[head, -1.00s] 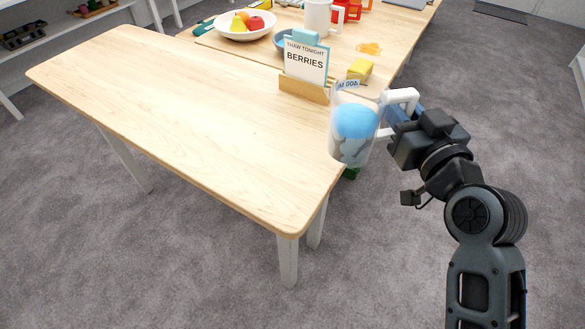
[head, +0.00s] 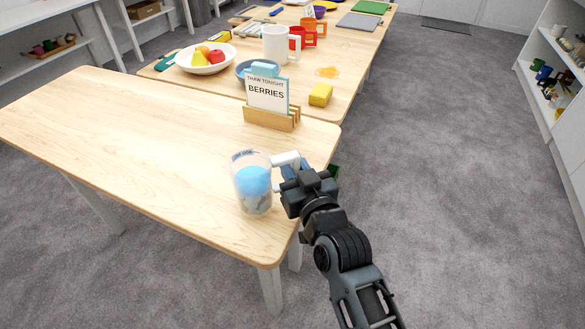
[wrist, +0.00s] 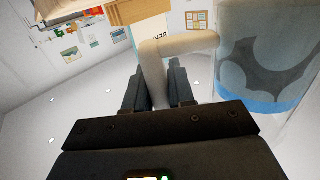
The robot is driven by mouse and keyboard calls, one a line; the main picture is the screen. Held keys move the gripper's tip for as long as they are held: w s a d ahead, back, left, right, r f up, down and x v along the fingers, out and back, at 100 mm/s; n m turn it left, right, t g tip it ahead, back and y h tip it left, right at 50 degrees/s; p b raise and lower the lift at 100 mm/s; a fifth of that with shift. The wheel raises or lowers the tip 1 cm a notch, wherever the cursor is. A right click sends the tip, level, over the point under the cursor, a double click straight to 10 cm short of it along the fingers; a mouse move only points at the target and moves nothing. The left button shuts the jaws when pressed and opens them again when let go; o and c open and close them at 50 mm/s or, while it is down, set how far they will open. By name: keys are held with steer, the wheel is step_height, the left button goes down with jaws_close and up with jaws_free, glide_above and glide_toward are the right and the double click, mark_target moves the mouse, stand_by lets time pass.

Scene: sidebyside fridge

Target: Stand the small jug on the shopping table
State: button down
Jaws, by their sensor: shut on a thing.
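The small jug (head: 252,184) is clear, with a white handle and something blue and grey inside. My gripper (head: 291,168) is shut on its handle, and the jug looks upright. In the head view the jug appears over the right end of the light wooden shopping table (head: 130,140); I cannot tell whether its base touches the top. In the wrist view the jug (wrist: 268,55) is at the right, its handle between the fingers of my gripper (wrist: 158,85).
A "THAW TONIGHT BERRIES" card (head: 267,95) stands in a wooden holder (head: 270,117) behind the jug. A second table beyond holds a fruit bowl (head: 205,60), a white pitcher (head: 277,45) and a yellow block (head: 320,94). The near table's left and middle are bare.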

steer(key=shift+f, duration=0.45)
steer(key=shift+f, duration=0.2)
steer(key=c, duration=1)
jaws_free()
steer(key=shift+o, duration=0.2)
steer(key=shift+r, duration=0.15)
steer(key=shift+s+d, duration=0.1)
steer(key=shift+s, duration=0.1)
steer(key=p+v, duration=0.1)
steer(key=v, duration=1)
steer(key=shift+s, duration=0.25)
